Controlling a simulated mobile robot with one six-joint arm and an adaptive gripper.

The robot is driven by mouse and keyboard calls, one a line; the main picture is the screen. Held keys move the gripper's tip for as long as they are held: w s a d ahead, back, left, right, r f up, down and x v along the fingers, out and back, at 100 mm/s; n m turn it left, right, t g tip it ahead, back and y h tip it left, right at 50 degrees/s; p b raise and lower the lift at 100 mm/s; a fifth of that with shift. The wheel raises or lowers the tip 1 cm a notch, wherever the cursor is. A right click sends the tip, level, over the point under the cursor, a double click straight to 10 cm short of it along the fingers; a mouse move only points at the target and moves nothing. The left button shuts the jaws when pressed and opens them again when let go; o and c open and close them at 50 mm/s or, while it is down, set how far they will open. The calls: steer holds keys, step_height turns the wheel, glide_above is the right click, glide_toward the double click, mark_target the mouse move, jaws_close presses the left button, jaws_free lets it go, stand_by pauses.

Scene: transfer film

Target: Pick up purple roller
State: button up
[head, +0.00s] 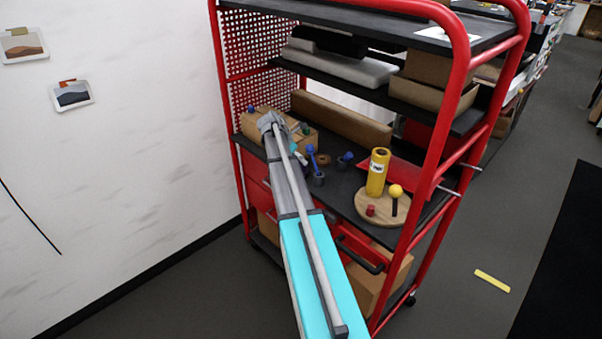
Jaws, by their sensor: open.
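My arm reaches over the middle shelf of a red cart (340,192). My gripper (290,127) is at the shelf's left part, small and partly hidden by my own arm; I take it as open, with nothing seen in it. No roller is clearly purple at this size. A blue-headed upright piece (312,152) stands just right of my arm. A second dark blue piece (346,156) lies further right. A small blue knob (251,108) shows left of my gripper by a cardboard box (256,127). I cannot tell which of these is the purple roller.
A yellow cylinder (377,172), a red cap (370,210) and a yellow ball-topped stick (396,191) stand on a round wooden board (366,216) at the shelf's right. A long cardboard piece (342,120) lies behind. The upper shelf (418,98) and red posts limit room.

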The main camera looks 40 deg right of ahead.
steer(key=shift+b+x, duration=0.9)
steer(key=shift+x, duration=0.5)
steer(key=c, duration=1.1)
